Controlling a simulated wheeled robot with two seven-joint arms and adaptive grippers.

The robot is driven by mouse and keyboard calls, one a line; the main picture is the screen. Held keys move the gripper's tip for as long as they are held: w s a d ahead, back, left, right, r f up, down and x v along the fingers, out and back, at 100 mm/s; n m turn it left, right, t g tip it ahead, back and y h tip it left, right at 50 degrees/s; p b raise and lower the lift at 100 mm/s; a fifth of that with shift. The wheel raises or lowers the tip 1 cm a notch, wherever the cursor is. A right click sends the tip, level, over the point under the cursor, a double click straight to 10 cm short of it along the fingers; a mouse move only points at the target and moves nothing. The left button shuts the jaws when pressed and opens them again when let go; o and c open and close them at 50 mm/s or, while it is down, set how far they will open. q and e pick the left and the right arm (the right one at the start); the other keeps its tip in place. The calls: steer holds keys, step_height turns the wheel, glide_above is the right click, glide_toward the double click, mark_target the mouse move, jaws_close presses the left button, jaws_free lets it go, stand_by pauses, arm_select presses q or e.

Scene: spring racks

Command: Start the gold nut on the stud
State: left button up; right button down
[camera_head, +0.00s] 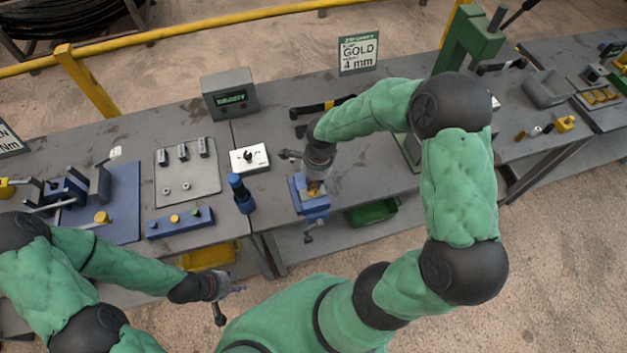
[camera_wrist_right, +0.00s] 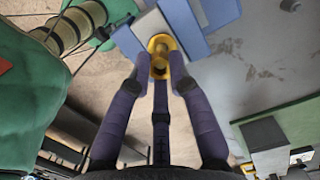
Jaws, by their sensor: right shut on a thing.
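My right gripper (camera_head: 314,180) points down over the blue vise (camera_head: 312,208) at the front edge of the table. In the wrist view its purple fingers (camera_wrist_right: 160,72) are closed around the gold nut (camera_wrist_right: 161,44). A small gold patch of the nut (camera_head: 314,188) shows under the gripper in the head view. The blue vise body (camera_wrist_right: 186,28) lies just beyond the nut in the wrist view. I cannot make out the stud, or whether the nut touches it. My left gripper (camera_head: 232,291) hangs in front of the table, away from the vise; its finger opening is unclear.
A blue bottle-like object (camera_head: 241,193) and a white switch box (camera_head: 249,158) stand left of the vise. A grey tray (camera_head: 188,172) lies further left. A "GOLD 4 mm" sign (camera_head: 358,54) stands at the back. A green bin (camera_head: 371,212) is under the table's front edge.

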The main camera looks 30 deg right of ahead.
steer(key=shift+f, duration=0.2)
steer(key=c, duration=0.6)
jaws_free()
steer(key=shift+r, duration=0.1)
steer(key=shift+r+p, duration=1.85)
steer(key=shift+r, duration=1.6)
